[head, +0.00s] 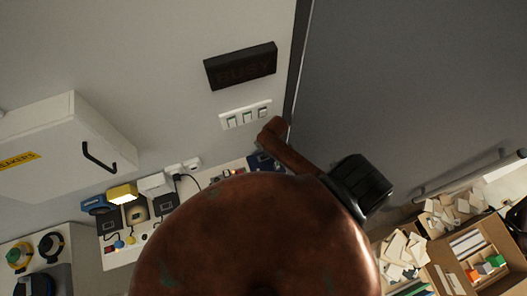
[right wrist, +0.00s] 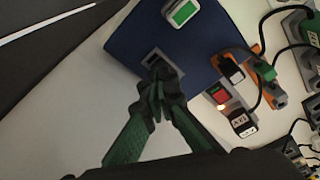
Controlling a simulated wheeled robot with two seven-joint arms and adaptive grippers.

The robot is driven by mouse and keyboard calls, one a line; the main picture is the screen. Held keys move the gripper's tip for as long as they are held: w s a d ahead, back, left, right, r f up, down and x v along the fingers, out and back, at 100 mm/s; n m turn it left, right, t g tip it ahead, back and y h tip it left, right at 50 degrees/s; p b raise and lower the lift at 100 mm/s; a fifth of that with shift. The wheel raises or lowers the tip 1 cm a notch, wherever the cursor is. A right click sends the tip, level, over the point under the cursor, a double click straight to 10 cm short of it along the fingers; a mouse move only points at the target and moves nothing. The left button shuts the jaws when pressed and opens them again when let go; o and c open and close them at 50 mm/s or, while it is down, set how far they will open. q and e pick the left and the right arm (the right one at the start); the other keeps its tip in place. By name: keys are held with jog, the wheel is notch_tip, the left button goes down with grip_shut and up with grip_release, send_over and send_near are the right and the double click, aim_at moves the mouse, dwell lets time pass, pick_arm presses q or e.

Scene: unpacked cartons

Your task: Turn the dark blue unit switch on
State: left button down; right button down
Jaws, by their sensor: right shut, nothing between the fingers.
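The dark blue unit (right wrist: 130,45) fills the upper middle of the right wrist view, and part of it shows past my arm in the head view (head: 264,161). A small dark switch (right wrist: 153,58) in a grey frame sits on its face. My right gripper (right wrist: 156,76) is shut and empty, with its green fingers' dark tips right at the lower edge of the switch. The tips partly hide it, and I cannot tell whether they touch it or which way it is set. My left gripper is not in view.
A green panel in a white frame (right wrist: 182,12) is on the unit's upper part. A red switch (right wrist: 219,95), plugs and black cables lie to its right. A white wall switch panel (head: 245,115) and black sign (head: 241,66) are above the bench; cartons (head: 470,262) stand lower right.

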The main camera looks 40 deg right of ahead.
jog(key=shift+f+b, duration=0.4)
jog(key=shift+f, duration=0.55)
dwell(0.5)
notch_tip(320, 180, up, 3)
jog(key=shift+f+p, duration=0.1)
jog(key=shift+p, duration=1.05)
jog(key=shift+r, duration=2.1)
